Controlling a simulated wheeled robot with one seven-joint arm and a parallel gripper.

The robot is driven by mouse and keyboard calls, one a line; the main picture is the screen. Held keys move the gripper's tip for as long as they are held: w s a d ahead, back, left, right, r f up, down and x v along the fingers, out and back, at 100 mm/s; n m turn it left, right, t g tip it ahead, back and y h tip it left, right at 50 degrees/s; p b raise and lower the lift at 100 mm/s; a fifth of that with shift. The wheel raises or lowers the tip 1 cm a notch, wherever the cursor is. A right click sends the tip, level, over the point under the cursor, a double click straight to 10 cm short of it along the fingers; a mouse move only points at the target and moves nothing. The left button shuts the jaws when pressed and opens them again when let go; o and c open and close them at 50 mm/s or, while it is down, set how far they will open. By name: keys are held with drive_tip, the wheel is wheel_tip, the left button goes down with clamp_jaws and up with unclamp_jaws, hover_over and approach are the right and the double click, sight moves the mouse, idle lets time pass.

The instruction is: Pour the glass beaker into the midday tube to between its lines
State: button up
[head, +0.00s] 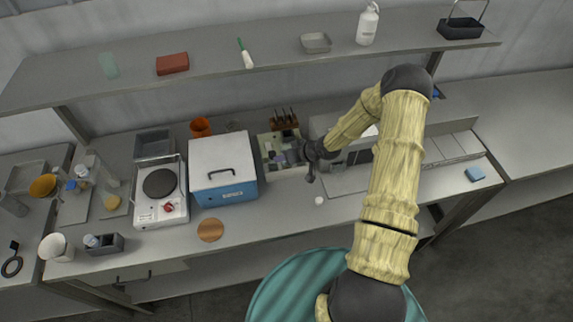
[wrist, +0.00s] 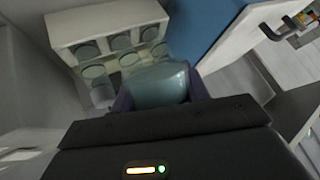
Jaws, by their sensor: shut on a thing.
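My gripper (head: 304,158) is over the right side of a pale rack (head: 268,150) on the bench. In the wrist view its dark jaws (wrist: 158,92) are shut on a translucent greenish glass beaker (wrist: 158,80). The beaker looks tilted, and I cannot make out a liquid level. Just beyond it the pale rack (wrist: 105,22) holds several round greyish tops or openings in rows. I cannot tell which is the midday tube; no label or lines are readable. The beaker partly hides the rack's near part.
A blue and white box (head: 222,170) stands close left of the rack, and shows at upper right in the wrist view (wrist: 215,25). A hotplate (head: 160,190) stands farther left. A shelf (head: 270,60) runs above. A small white round thing (head: 319,200) lies on the front bench.

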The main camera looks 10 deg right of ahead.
drive_tip(key=shift+g+p, duration=0.3)
drive_tip(key=shift+p, duration=0.35)
drive_tip(key=shift+s+r+g+p, duration=0.1)
drive_tip(key=shift+g+p, duration=0.3)
drive_tip(key=shift+p, duration=0.6)
drive_tip(key=shift+m+g+p, duration=0.3)
drive_tip(key=shift+p, duration=0.6)
drive_tip(key=shift+s+g+p, duration=0.1)
drive_tip(key=shift+g+p, duration=0.2)
drive_tip(key=shift+p, duration=0.25)
idle(0.7)
drive_tip(key=shift+f, duration=0.25)
idle(0.5)
drive_tip(key=shift+s+f+m+g+b, duration=0.15)
drive_tip(key=shift+m+g+b, duration=0.45)
drive_tip(key=shift+g+b, duration=0.85)
idle(2.0)
